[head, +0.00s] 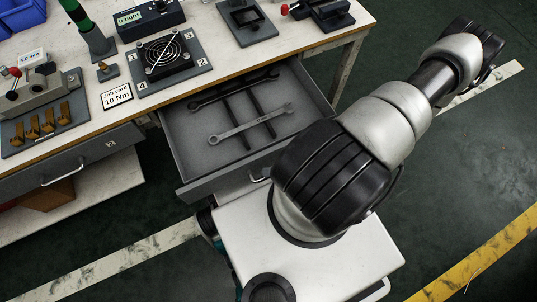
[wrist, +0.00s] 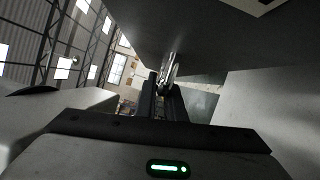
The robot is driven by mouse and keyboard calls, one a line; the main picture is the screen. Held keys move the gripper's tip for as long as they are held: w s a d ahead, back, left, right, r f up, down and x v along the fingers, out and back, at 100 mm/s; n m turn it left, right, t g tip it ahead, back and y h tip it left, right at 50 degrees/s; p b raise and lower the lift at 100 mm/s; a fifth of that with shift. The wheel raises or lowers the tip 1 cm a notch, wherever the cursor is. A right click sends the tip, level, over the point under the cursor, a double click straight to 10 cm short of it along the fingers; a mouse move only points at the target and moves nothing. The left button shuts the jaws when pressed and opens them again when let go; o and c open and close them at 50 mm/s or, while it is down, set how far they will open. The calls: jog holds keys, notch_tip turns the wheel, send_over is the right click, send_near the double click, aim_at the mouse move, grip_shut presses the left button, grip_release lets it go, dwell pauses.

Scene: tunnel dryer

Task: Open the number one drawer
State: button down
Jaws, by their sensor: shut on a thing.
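A grey drawer (head: 205,160) stands pulled out from under the workbench, with wrenches inside. Its number is not visible, but the other drawer front (head: 80,165) is marked 2 and is closed. In the wrist view my gripper (wrist: 164,88) is shut on a shiny metal handle (wrist: 170,66), beside a large grey panel. In the head view part of the open drawer's handle (head: 260,177) shows at its front, and my arm and base hide my gripper.
The workbench top (head: 215,82) carries a fan on a numbered plate (head: 165,57), a job card (head: 116,95), and a fixture with brass clips (head: 42,123). Dark green floor with marked lines is open on the right.

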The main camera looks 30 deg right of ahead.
jog(key=shift+s, duration=0.25)
jog(key=c, duration=1.8)
grip_release()
jog(key=shift+c, duration=0.2)
jog(key=v, duration=1.7)
jog(key=shift+d, duration=0.25)
jog(key=shift+s, duration=0.1)
jog(key=shift+f, duration=0.1)
